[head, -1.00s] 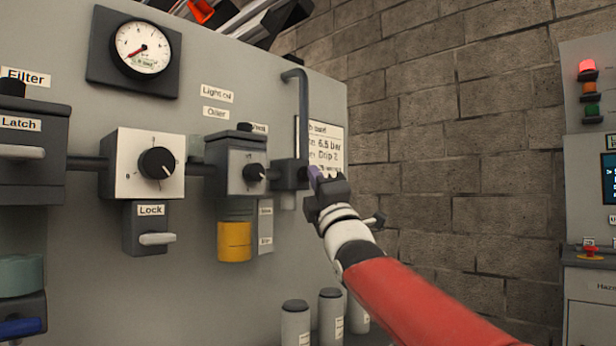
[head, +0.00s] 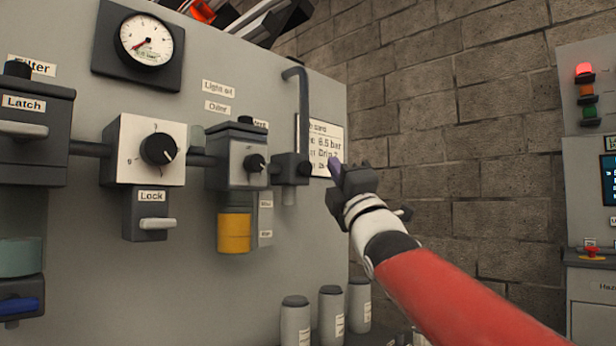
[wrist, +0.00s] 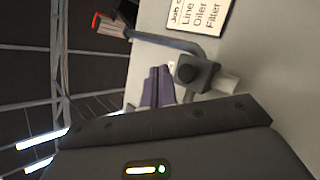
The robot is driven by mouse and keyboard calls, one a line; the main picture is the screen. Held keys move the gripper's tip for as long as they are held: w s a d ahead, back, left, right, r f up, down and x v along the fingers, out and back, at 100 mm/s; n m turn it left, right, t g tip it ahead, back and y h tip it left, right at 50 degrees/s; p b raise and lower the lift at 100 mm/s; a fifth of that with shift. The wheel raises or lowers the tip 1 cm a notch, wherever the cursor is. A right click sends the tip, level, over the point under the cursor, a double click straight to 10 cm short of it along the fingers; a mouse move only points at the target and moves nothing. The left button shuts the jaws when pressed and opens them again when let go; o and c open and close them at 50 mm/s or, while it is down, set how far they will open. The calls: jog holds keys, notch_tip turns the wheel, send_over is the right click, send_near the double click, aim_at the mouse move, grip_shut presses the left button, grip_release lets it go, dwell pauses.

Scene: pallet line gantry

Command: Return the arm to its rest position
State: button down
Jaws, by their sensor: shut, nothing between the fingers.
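My gripper (head: 336,170) is in front of the right part of the grey panel (head: 250,290), just right of the dark outlet block (head: 291,168) and its bent pipe. In the head view a gap shows between the fingers and that block. In the wrist view the purple fingertips (wrist: 158,88) are together with nothing between them, and the dark block (wrist: 196,72) shows beside them. My red and white arm reaches in from the lower right.
The panel carries a gauge (head: 145,42), a regulator knob (head: 158,149), an oiler with a yellow bowl (head: 234,233) and a job card (head: 328,140). Several grey canisters (head: 331,316) stand below. A cabinet with a lit red lamp (head: 585,69) stands at the right, before a brick wall.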

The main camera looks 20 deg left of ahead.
jog(key=shift+s+d, duration=0.3)
jog(key=shift+d, duration=0.35)
jog(key=s+d+f+m+g+h, duration=0.25)
jog(key=d+f+m+h, duration=0.75)
jog(key=f, duration=0.5)
jog(key=s+d+f+m+g+h, duration=0.2)
jog(key=s+d+f+m+h, duration=0.35)
jog(key=d+f, duration=0.75)
jog(key=s+d+f+m+g+h, duration=0.1)
jog(key=s+d+f+m+g, duration=0.1)
jog(key=s+f, duration=0.4)
jog(key=s+d+f+m+g+h, duration=0.1)
jog(key=s+d+f+m+g, duration=0.2)
jog(key=s+f+m, duration=0.3)
jog(key=s+d+f+m+g+h, duration=0.1)
jog(key=s+d+f+m+g, duration=0.2)
jog(key=s+f, duration=0.4)
notch_tip(320, 180, down, 6)
jog(key=d+m, duration=0.1)
jog(key=m, duration=0.1)
jog(key=shift+d+m, duration=0.25)
jog(key=shift+m, duration=0.1)
